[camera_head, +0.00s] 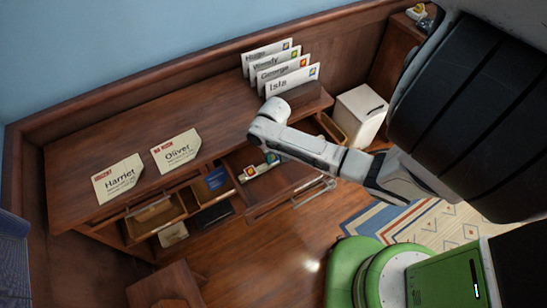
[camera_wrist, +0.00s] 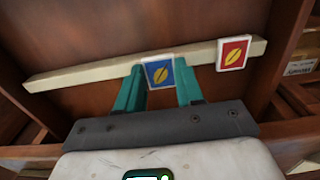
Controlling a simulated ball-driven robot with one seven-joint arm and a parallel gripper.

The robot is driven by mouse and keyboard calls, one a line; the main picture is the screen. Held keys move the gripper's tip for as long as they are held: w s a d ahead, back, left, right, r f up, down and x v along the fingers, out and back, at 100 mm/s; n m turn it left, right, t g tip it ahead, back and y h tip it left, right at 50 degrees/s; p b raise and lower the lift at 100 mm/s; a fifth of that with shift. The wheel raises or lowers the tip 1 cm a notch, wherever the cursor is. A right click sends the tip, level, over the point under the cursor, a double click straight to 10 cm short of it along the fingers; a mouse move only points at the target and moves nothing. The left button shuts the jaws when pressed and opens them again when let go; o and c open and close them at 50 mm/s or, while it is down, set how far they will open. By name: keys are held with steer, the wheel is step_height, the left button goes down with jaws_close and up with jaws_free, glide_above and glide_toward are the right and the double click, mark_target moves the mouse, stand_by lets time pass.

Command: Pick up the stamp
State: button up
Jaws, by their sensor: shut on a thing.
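In the wrist view, a small blue stamp (camera_wrist: 158,72) with a yellow leaf-like mark sits between the teal fingertips of my gripper (camera_wrist: 160,84), which is shut on it. A red stamp (camera_wrist: 233,53) with a similar yellow mark stands to the right, against a pale strip (camera_wrist: 90,75) in the wooden compartment. The blue stamp overlaps the strip in the picture; I cannot tell if it touches it. In the head view my arm reaches over the open desk drawer, and the fingers are hidden behind it. The pale strip (camera_head: 258,172) shows there with small stamps.
The wooden desk (camera_head: 120,150) holds a Harriet envelope (camera_head: 119,179), an Oliver envelope (camera_head: 176,151) and several upright envelopes (camera_head: 285,72) at the back. Open drawers and compartments (camera_head: 158,215) lie along its front. A white box (camera_head: 361,115) stands at the right. Floor (camera_head: 250,265) is clear below.

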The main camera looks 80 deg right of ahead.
steer(key=s+a+r+b, duration=0.1)
steer(key=s+a+r, duration=0.2)
steer(key=s+r, duration=0.8)
steer(key=s, duration=0.2)
steer(key=shift+s+a+r+b, duration=0.25)
steer(key=shift+s+b, duration=0.05)
